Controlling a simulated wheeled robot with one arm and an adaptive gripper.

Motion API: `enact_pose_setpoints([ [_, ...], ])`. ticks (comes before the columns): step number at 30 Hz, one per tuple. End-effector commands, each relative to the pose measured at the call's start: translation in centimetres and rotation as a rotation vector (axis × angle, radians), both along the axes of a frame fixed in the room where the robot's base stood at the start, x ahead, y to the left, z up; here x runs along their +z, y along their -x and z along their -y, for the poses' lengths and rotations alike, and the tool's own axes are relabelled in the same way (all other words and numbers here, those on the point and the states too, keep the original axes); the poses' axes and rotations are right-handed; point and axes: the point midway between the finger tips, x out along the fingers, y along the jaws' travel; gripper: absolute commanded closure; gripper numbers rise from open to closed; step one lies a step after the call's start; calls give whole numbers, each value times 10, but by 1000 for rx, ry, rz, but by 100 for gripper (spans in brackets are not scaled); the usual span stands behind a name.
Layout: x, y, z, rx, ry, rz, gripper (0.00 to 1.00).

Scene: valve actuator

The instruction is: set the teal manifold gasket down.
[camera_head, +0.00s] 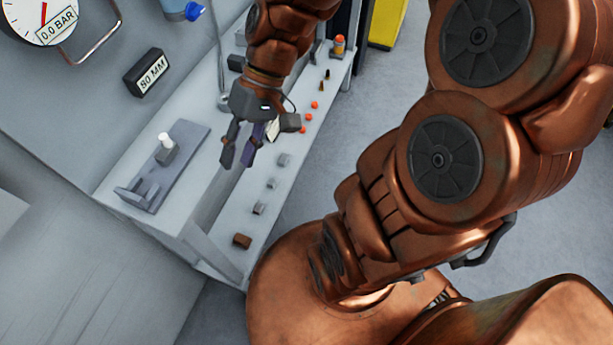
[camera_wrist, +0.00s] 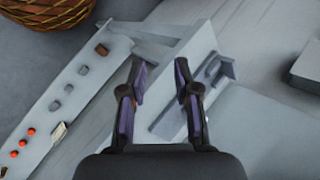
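I see no teal manifold gasket in either view. My gripper (camera_head: 239,158) hangs over the grey bench, above the border between its main top and the lower ledge of small parts. In the wrist view, the two fingers of my gripper (camera_wrist: 160,78) with purple pads stand well apart. Only the bench and its fixture show between and beyond them, so it is open and empty.
A grey fixture (camera_head: 150,190) with a white-topped post stands on the bench (camera_head: 112,181). The ledge holds several small parts, among them a brown block (camera_head: 242,241) and orange caps (camera_head: 309,118). An "80 MM" box (camera_head: 147,73) and a gauge (camera_head: 38,16) are on the wall.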

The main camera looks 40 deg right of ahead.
Motion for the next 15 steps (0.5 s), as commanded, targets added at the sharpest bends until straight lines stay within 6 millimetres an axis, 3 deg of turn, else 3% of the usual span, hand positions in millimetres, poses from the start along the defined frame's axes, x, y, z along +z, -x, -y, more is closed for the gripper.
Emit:
enact_pose_setpoints([
  [6,-9,57,13,79,278,-13,69],
  [15,-11,102,51,83,557,14,69],
])
